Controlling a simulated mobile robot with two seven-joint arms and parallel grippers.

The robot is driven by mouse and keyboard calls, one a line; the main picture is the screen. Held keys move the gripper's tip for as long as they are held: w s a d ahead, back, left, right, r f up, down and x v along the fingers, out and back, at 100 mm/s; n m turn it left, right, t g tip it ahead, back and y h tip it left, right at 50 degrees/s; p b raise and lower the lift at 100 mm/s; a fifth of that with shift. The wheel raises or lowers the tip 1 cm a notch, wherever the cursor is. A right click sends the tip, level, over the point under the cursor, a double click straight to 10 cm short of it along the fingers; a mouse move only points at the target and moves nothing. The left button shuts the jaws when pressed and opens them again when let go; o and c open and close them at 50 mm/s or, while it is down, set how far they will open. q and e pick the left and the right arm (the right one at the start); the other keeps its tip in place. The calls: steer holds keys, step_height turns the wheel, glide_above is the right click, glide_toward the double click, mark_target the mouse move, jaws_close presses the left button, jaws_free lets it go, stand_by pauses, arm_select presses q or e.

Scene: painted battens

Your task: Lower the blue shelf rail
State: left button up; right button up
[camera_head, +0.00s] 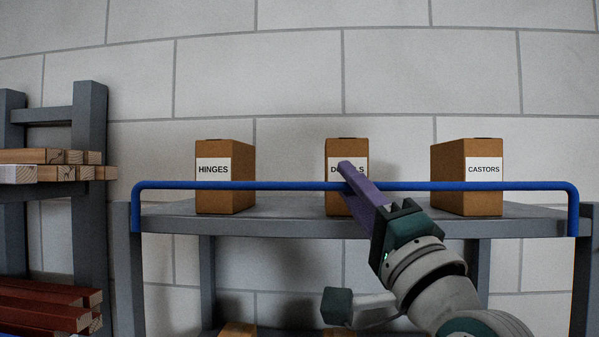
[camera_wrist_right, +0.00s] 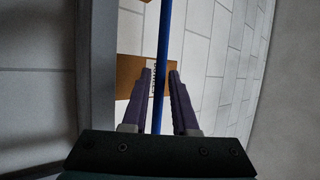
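The blue shelf rail (camera_head: 270,186) runs level across the front of the grey shelf, above its board. Its ends bend down at the left and right posts. My right gripper (camera_head: 348,180) reaches up from the lower right to the rail, left of its middle. In the right wrist view the blue rail (camera_wrist_right: 164,40) passes between the two purple fingers of my right gripper (camera_wrist_right: 160,85). A gap shows on each side, so the fingers are open around its line. Whether either finger touches it I cannot tell. My left gripper is in neither view.
On the shelf board (camera_head: 290,224), behind the rail, stand boxes labelled HINGES (camera_head: 225,195), a partly hidden label (camera_head: 333,155), and CASTORS (camera_head: 450,160). A rack (camera_head: 92,150) with battens stands at left. A block wall is behind.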

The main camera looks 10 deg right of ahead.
steer(key=shift+w, duration=0.15)
steer(key=shift+c, duration=0.3)
jaws_close()
stand_by(1.1)
